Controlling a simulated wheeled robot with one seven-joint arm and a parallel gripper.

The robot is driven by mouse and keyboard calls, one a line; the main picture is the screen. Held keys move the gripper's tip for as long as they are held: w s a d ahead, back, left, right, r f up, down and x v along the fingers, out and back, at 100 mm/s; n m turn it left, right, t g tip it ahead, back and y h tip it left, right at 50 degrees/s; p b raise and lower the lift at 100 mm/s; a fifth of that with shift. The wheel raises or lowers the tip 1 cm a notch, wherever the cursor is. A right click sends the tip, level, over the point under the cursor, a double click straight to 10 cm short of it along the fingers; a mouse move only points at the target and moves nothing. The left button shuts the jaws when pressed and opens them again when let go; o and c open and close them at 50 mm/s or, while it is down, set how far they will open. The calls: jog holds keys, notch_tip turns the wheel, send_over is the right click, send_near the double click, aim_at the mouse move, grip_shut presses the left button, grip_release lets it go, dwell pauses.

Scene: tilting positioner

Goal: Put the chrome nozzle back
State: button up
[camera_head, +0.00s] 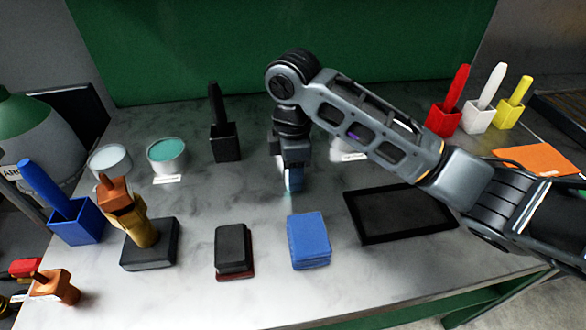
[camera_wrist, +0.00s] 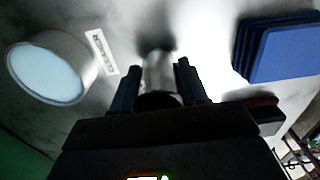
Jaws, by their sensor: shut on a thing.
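My gripper (camera_head: 293,180) points down over the middle of the table, behind the blue stack. In the wrist view, its two dark fingers (camera_wrist: 160,85) are shut on a grey metallic cylinder, which looks like the chrome nozzle (camera_wrist: 158,70). The nozzle's lower end is blurred against the bright tabletop, so I cannot tell whether it touches. In the head view, the fingers and arm largely hide the nozzle.
A blue stack (camera_head: 309,240) and a dark block (camera_head: 233,250) lie in front. A black tray (camera_head: 400,213) lies to the right. A labelled cup (camera_wrist: 48,70) stands near my gripper. A black holder (camera_head: 225,142) and a teal-filled cup (camera_head: 167,154) stand left.

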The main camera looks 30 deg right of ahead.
jog(key=shift+f, duration=0.1)
jog(key=o, duration=1.1)
jog(key=shift+c, duration=0.2)
notch_tip(320, 180, up, 12)
jog(key=shift+r+p, duration=0.15)
jog(key=shift+p, duration=0.55)
